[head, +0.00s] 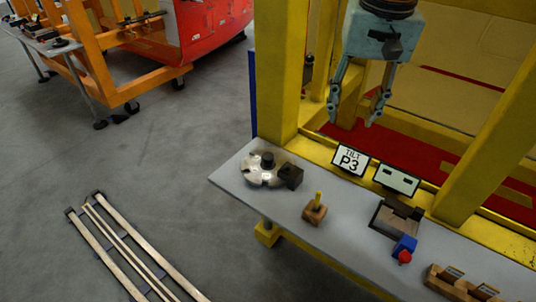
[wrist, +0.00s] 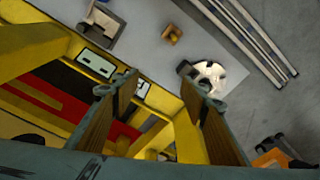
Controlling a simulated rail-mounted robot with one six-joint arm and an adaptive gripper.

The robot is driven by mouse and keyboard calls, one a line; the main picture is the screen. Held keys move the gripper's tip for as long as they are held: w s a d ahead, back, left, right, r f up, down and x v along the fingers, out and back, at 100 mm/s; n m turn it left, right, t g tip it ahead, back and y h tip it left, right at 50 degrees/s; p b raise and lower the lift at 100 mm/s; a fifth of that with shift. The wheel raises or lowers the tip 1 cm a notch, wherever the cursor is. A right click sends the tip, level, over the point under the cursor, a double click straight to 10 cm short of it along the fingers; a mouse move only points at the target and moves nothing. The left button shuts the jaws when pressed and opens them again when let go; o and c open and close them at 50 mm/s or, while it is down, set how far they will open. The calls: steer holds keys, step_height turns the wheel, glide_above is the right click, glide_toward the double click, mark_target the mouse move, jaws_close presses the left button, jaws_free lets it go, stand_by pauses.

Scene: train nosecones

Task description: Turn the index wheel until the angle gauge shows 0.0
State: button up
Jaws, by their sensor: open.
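The index wheel (head: 262,168) is a silver notched disc with a black knob, lying at the left end of the grey shelf, with a small black block (head: 291,176) beside it. The wheel also shows in the wrist view (wrist: 212,77), beyond the right finger. A white panel (head: 397,179) with two dark dashes may be the angle gauge; no number is readable on it.
The shelf (head: 340,238) also carries a wooden block with a yellow lever (head: 315,209), a red-and-blue control (head: 404,250) and wooden holders (head: 459,285). Yellow posts (head: 276,70) stand behind the wheel. Rails (head: 125,250) lie on the open floor at left.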

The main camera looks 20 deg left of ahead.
steer(key=w+a+f+p, duration=0.3)
steer(key=w+a+f, duration=0.35)
steer(key=a, duration=0.45)
steer(key=n+g+p, duration=0.1)
steer(key=g+p, duration=0.1)
steer(key=p, duration=0.1)
glide_above(268, 155)
step_height(268, 155, down, 11)
steer(key=shift+h, duration=0.3)
steer(key=shift+f, duration=6.85)
steer(key=shift+c, duration=0.7)
steer(key=c, duration=1)
